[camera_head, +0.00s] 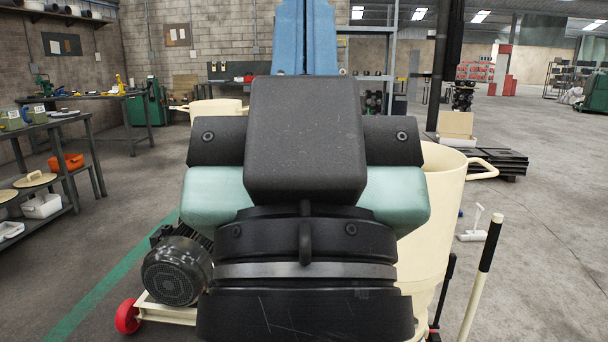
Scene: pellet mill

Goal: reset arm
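Large black and teal parts, which look like links of my own arm, fill the middle of the head view and rise toward the camera. They are folded up close in front of me. No gripper fingertips show, so my gripper is out of view or hidden behind these parts. I cannot see whether anything is held.
A cream machine body (440,190) stands close behind the arm, with a dark motor (176,270) at lower left and a red wheel (128,316). A workbench (60,140) lines the left. Open concrete floor (545,250) lies to the right.

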